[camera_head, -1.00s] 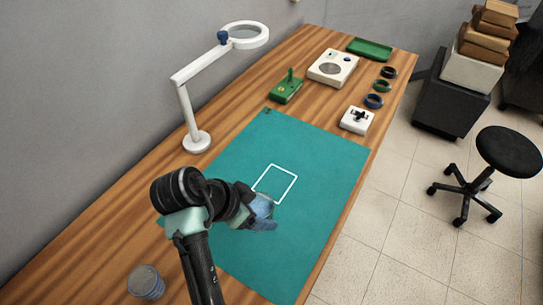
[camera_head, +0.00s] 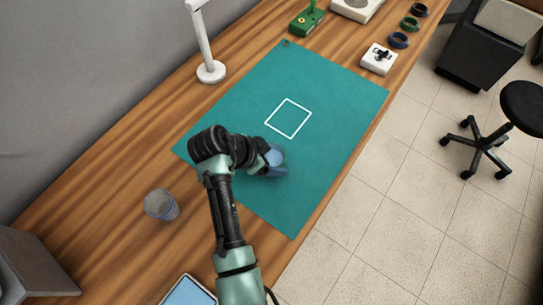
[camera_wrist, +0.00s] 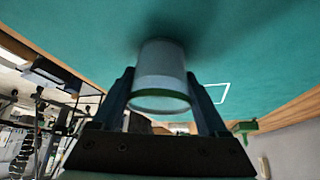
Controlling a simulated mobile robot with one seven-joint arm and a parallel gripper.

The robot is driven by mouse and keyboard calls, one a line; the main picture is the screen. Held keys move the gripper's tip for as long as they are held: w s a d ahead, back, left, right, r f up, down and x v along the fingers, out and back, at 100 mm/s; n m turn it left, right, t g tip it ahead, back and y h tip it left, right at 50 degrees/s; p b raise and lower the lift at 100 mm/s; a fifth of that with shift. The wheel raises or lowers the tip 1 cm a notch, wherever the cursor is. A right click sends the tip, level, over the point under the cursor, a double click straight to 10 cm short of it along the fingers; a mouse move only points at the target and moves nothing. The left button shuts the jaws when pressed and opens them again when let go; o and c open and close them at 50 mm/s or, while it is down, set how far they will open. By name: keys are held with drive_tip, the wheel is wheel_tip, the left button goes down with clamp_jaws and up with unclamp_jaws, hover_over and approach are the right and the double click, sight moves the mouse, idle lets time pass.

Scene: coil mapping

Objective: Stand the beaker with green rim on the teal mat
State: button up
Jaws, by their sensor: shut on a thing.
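My gripper (camera_wrist: 162,95) is shut on a clear beaker (camera_wrist: 160,70), its fingers on either side of it. The beaker's rim end faces the wrist camera and looks faintly green. Its far end is close to the teal mat (camera_wrist: 70,25), with a dark shadow beside it; I cannot tell whether it touches. In the head view the held beaker (camera_head: 274,157) looks bluish and is over the teal mat (camera_head: 330,90), just below the white square outline (camera_head: 288,118). My gripper (camera_head: 266,160) partly hides it there.
Another clear beaker (camera_head: 161,205) stands on the wood left of my arm. A white lamp stand (camera_head: 211,71), a green device (camera_head: 307,18) and a white switch box (camera_head: 379,59) stand around the mat. A tablet-like panel (camera_head: 188,292) lies at the near edge. The mat's far part is clear.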

drive_tip(key=shift+f, duration=0.1)
drive_tip(key=o, duration=1.4)
drive_tip(key=shift+r, duration=0.25)
drive_tip(key=v, duration=1.2)
drive_tip(key=w+r+n+t+y, duration=0.3)
drive_tip(key=w+r+t, duration=0.4)
drive_tip(key=w+r, duration=0.5)
wheel_tip(320, 180, up, 19)
drive_tip(key=d+n+t+y, duration=0.1)
drive_tip(key=n+t, duration=0.2)
drive_tip(key=t, duration=0.3)
drive_tip(key=s+d+r+n+t, duration=0.1)
drive_tip(key=s+r+n+t, duration=0.1)
drive_tip(key=s+r, duration=0.3)
drive_tip(key=s+d+r+n+t+y, duration=0.1)
drive_tip(key=s+r+t, duration=0.4)
drive_tip(key=r, duration=0.7)
drive_tip(key=s+d+r+n+t, duration=0.2)
drive_tip(key=s+r+t, duration=0.2)
drive_tip(key=s+r, duration=0.2)
drive_tip(key=shift+d+r+n+y, duration=0.15)
drive_tip(key=shift+r, duration=0.55)
drive_tip(key=shift+d+r+n+y, duration=0.15)
drive_tip(key=shift+r, duration=0.55)
